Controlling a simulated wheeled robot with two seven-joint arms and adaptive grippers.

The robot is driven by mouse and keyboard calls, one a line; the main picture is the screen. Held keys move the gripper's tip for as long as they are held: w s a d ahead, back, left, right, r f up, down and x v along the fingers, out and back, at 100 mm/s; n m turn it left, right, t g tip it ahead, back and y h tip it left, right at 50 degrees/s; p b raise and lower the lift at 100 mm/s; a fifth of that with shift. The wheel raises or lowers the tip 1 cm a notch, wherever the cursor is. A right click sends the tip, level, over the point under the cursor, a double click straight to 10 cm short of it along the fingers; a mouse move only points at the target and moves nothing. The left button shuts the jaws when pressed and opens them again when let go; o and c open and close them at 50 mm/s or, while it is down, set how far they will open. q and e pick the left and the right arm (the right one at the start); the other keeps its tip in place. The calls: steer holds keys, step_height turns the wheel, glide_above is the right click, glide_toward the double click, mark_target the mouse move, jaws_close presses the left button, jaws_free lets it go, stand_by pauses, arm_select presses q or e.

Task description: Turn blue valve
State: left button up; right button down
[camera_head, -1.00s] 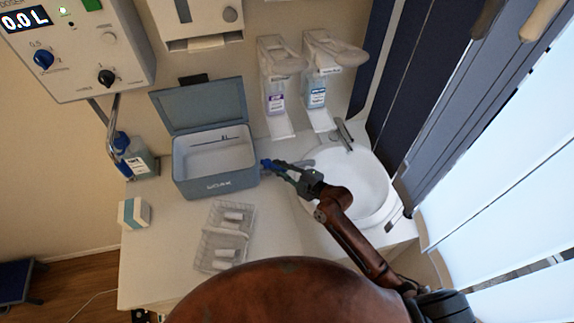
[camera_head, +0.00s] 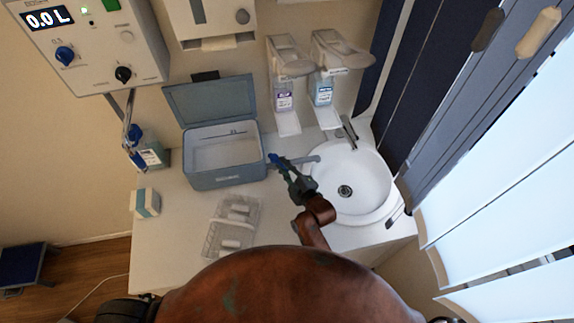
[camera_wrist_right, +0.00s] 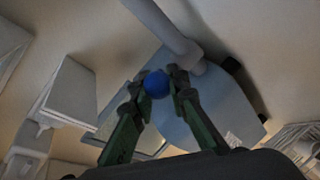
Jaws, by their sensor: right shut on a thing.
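A blue valve knob (camera_head: 273,159) sits between the blue-grey box and the sink, at the fingertips of my right gripper (camera_head: 282,166). In the right wrist view the knob (camera_wrist_right: 157,84) is a round blue ball between the two green fingertips (camera_wrist_right: 158,82), which close on it from both sides. My right arm reaches up to it from below in the head view. Whatever the knob is mounted on is largely hidden by the fingers. My left gripper is not in view.
The open box (camera_head: 222,177) stands close left of my right gripper, the white sink (camera_head: 368,195) close right. A clear tray (camera_head: 228,240) lies in front. A dosing device (camera_head: 100,45) with another blue knob (camera_head: 64,56) hangs at upper left. Two dispensers hang behind.

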steer(key=c, duration=2.2)
jaws_free()
steer(key=shift+d+f, duration=0.1)
steer(key=shift+f, duration=0.15)
steer(key=shift+c, duration=0.2)
steer(key=o, duration=0.4)
steer(key=shift+r, duration=0.15)
steer(key=shift+c, duration=0.2)
steer(key=v, duration=1.2)
steer(key=shift+r, duration=0.1)
